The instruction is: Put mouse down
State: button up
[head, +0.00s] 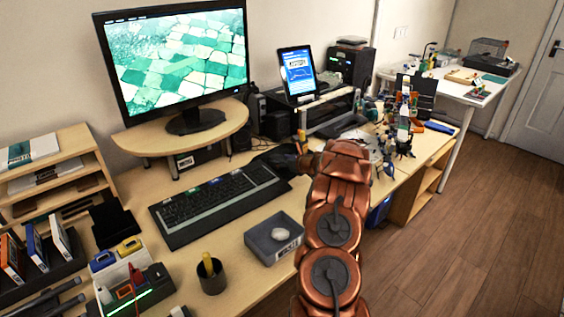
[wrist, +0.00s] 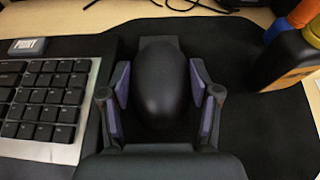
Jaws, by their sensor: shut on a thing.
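A dark, rounded computer mouse (wrist: 162,85) sits between the two padded fingers of my gripper (wrist: 161,95) in the wrist view. My gripper is shut on its sides. A black mouse pad (wrist: 245,128) lies beneath; I cannot tell whether the mouse touches it. In the head view my copper arm reaches over the desk, and my gripper (head: 285,160) is at the right end of the keyboard, small and dark. The mouse cannot be made out there.
The keyboard (head: 222,200) is close on the left of my gripper. A grey tray (head: 272,251) and a dark pen cup (head: 212,280) stand nearer the front. The monitor (head: 175,60) stands behind.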

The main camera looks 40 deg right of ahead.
jog(key=shift+f, duration=0.15)
jog(key=o, duration=0.9)
jog(key=shift+o, duration=0.2)
jog(key=shift+s+r, duration=0.1)
jog(key=shift+r, duration=0.15)
jog(key=b+v, duration=0.1)
jog(key=v, duration=1)
jog(key=shift+s+a+r, duration=0.1)
jog(key=shift+s+r, duration=0.05)
jog(key=shift+s, duration=0.2)
